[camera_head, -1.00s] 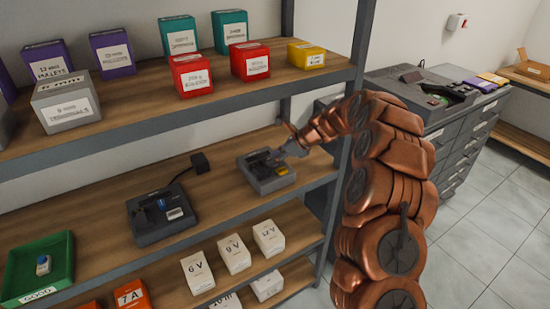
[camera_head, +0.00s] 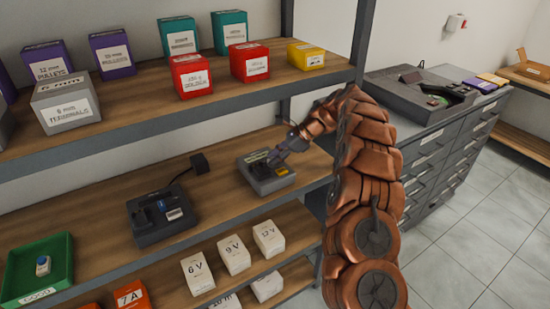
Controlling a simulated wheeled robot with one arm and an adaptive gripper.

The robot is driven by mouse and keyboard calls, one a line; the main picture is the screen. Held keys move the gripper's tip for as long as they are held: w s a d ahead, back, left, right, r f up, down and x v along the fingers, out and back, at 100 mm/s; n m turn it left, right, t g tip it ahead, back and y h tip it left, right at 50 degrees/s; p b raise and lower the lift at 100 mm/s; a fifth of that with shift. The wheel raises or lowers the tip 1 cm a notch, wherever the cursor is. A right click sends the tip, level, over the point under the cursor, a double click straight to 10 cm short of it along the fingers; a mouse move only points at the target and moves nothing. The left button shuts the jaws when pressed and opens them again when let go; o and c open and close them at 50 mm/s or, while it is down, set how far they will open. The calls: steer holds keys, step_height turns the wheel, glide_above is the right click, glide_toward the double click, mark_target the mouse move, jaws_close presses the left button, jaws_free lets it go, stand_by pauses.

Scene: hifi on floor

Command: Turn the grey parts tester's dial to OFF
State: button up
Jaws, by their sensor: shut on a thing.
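The grey parts tester (camera_head: 264,182) sits on the middle shelf near its right end, with a yellow patch on its top. My gripper (camera_head: 274,158) is at the top of the tester, reaching in from the right. It is shut on a small part there, which I take to be the dial. The gripper hides the dial, so its setting cannot be read.
A darker device (camera_head: 160,218) with a cable and black plug stands left on the same shelf (camera_head: 215,185). A green tray (camera_head: 62,268) is at lower left. White voltage boxes (camera_head: 233,249) stand below. The upper shelf edge (camera_head: 200,108) with coloured boxes is above.

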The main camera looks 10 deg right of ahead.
steer(key=shift+n+g, duration=0.3)
steer(key=o, duration=1.2)
steer(key=shift+c, duration=0.2)
steer(key=shift+s+m+t, duration=0.15)
steer(key=shift+m+t, duration=0.75)
steer(key=shift+m, duration=0.4)
